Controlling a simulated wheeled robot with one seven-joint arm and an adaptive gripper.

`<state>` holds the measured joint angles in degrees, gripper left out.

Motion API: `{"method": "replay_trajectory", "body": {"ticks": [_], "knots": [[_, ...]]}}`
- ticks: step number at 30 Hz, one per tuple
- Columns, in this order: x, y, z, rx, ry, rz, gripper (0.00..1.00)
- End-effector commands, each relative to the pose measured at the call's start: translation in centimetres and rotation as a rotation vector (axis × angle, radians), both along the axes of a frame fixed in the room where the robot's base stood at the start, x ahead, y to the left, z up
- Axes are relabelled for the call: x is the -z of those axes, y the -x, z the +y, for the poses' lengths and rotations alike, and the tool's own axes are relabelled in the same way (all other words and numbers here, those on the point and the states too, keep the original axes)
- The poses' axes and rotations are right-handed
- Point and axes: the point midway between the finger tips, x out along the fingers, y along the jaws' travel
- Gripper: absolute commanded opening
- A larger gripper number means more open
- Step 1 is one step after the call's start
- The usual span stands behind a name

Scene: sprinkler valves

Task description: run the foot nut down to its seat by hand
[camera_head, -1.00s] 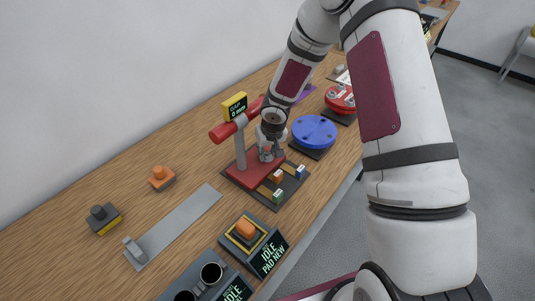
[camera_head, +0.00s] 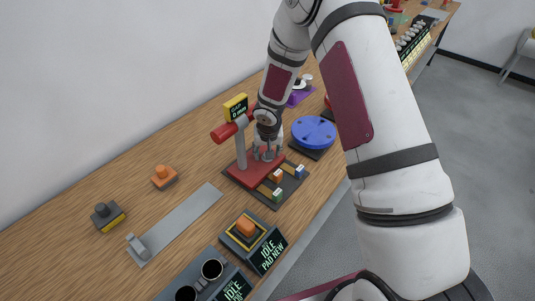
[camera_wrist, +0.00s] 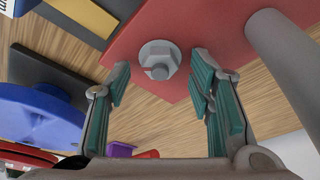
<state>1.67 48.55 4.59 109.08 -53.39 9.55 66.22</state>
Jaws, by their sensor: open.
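The foot nut (camera_wrist: 158,60) is a grey hex nut with a washer-like flange. It sits on the red base (camera_wrist: 205,25) of the stand, with a bolt end showing in its middle. My gripper (camera_wrist: 160,85) is open, with its teal pads on either side of the nut in the wrist view and clear space between pads and nut. In the head view my gripper (camera_head: 267,150) points down over the red base (camera_head: 243,178), beside the red-topped post (camera_head: 240,150). The nut is hidden there by my fingers.
The grey post (camera_wrist: 285,60) rises close to my right-hand finger in the wrist view. A blue disc (camera_head: 314,131) stands right of the stand. Small coloured blocks (camera_head: 277,176) line the base's front.

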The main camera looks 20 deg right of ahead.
Motion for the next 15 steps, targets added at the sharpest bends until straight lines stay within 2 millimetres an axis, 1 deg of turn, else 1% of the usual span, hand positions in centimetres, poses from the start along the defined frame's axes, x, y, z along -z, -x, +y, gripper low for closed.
{"method": "replay_trajectory", "body": {"ticks": [4, 15], "knots": [[-0.7, 0.2, 0.0, 0.001, -0.001, -0.002, 0.48], [-4.0, 1.1, 0.3, -0.001, -0.001, -0.003, 0.48]]}}
